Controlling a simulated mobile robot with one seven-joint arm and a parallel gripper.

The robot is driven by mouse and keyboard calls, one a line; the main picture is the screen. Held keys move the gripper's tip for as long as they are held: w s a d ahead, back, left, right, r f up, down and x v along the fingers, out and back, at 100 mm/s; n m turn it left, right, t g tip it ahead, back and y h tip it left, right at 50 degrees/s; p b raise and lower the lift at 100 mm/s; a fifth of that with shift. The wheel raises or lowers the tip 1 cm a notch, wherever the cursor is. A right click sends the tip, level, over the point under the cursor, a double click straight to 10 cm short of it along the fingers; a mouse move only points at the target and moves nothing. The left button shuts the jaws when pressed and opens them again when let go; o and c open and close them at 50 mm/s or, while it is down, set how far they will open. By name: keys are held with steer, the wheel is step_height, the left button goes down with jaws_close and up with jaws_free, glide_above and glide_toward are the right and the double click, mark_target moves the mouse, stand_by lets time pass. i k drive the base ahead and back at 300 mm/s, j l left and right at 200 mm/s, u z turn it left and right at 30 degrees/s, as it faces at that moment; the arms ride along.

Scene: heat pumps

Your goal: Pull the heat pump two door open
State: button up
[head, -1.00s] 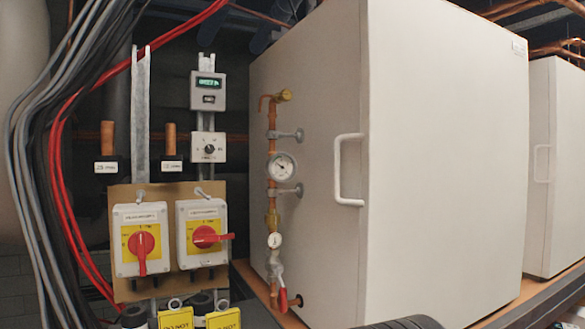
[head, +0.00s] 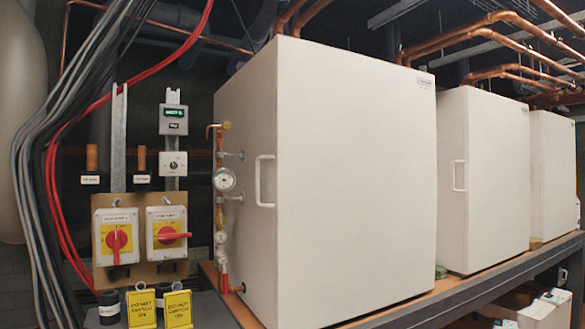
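Three white heat pump cabinets stand in a row on a shelf, with the nearest (head: 350,170) filling the middle of the head view. Its front door looks shut and has a white upright bar handle (head: 265,182) near its left edge. The second cabinet (head: 490,180) stands to its right, door looking shut, with a similar handle (head: 459,176) at its left. The third cabinet (head: 553,170) is at the far right, partly hidden behind the second. Small labels sit at the top right of the doors, too small to read. My gripper is not in view.
Left of the nearest cabinet are a pressure gauge on copper pipe (head: 224,180), two red rotary switches (head: 117,239) and yellow tags (head: 141,308). Cables hang at far left. The shelf edge (head: 470,288) runs along the cabinets, with white boxes (head: 535,312) below.

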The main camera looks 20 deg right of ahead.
mark_target(496, 191)
steer(key=k+l+z, duration=0.1)
steer(key=z, duration=1.35)
steer(key=i+l, duration=0.45)
steer(key=i+l+u, duration=0.1)
steer(key=i+l, duration=0.3)
steer(key=i, duration=0.25)
